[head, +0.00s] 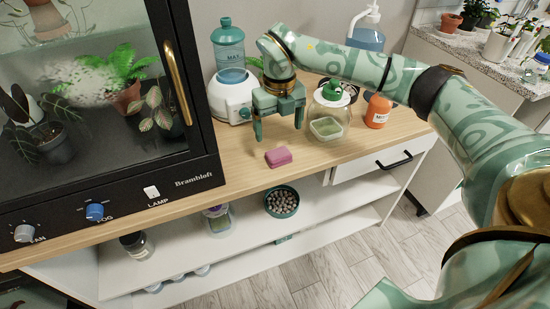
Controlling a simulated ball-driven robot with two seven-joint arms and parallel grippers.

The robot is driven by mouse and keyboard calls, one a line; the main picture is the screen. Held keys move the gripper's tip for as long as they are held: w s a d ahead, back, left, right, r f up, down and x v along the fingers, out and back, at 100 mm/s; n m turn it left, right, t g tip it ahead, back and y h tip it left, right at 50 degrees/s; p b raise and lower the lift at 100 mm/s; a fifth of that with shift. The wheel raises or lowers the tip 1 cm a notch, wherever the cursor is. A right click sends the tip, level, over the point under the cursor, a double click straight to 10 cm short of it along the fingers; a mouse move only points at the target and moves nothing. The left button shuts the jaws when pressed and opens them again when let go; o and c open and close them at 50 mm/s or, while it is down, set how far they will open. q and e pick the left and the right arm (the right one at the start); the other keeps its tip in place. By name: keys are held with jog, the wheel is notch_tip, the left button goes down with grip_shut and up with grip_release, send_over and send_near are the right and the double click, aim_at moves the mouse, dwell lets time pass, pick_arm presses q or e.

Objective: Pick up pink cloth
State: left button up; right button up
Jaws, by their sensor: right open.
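The pink cloth (278,157) is a small folded block lying on the wooden counter top (243,165), near its front edge, in the head view. My right gripper (278,134) reaches in from the right, fingers pointing down. It is open and empty, its two fingers spread a little above and behind the cloth. The cloth appears apart from the fingers. My left gripper is not in view.
A black glass plant cabinet (205,185) stands left. A humidifier-like device (232,95) is behind my gripper. A jar (330,110) and an orange bottle (378,110) stand right of it. A bowl of pebbles (282,201) sits on the shelf below.

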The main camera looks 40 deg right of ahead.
aim_at(278, 153)
notch_tip(278, 153, down, 4)
jog(key=shift+w+r+b, duration=0.1)
jog(key=shift+b, duration=0.35)
jog(key=shift+f, duration=0.3)
notch_tip(278, 153, down, 5)
jog(key=b, duration=0.3)
jog(key=shift+f, duration=0.1)
jog(key=shift+s+r, duration=0.2)
jog(key=shift+c, duration=0.3)
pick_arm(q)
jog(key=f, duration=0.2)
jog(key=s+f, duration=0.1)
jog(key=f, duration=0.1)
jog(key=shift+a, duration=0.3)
pick_arm(e)
jog(key=c, duration=1)
